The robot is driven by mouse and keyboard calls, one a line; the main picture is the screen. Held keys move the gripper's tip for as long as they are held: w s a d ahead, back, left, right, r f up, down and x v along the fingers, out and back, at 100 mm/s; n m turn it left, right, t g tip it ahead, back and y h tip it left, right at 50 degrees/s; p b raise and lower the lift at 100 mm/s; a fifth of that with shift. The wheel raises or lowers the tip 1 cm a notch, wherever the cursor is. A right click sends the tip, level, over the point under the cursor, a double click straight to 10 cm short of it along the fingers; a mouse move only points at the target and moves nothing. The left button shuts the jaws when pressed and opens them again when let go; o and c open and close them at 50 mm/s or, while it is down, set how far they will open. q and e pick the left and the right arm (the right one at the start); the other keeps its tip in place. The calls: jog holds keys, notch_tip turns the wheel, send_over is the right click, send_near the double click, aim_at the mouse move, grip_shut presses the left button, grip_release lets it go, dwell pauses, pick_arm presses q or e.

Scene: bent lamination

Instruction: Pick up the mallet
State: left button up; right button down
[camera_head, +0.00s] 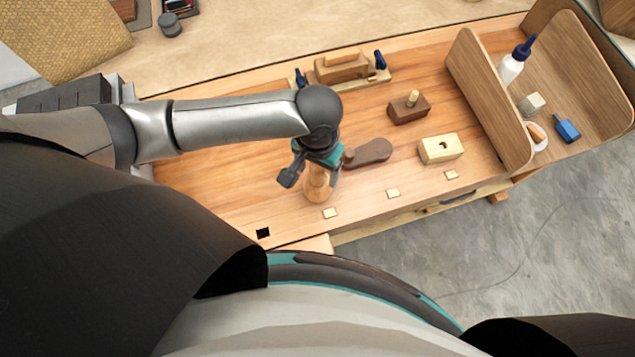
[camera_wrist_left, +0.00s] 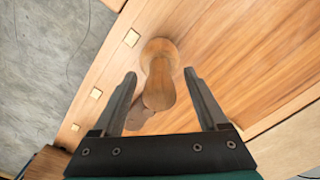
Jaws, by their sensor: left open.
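The mallet (camera_head: 317,184) is a light orange, turned wooden piece near the front of the workbench, partly hidden under my left gripper in the head view. In the left wrist view the mallet (camera_wrist_left: 158,92) lies between the fingers, with its round broad end farther from me and a narrower end nearer. My left gripper (camera_wrist_left: 159,76) is open, one finger on each side of the mallet, with gaps visible. In the head view the left gripper (camera_head: 309,174) points down over it. My right gripper is not in view.
A dark wooden tool (camera_head: 372,153) lies just right of the mallet. A pale block (camera_head: 441,148), a brown block with a peg (camera_head: 408,108) and a wooden plane (camera_head: 342,66) stand farther off. A curved wooden panel (camera_head: 485,95) rises at the right.

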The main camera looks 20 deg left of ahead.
pick_arm(q)
jog(key=shift+f, duration=0.5)
grip_shut()
jog(key=shift+r, duration=0.1)
dwell(1.0)
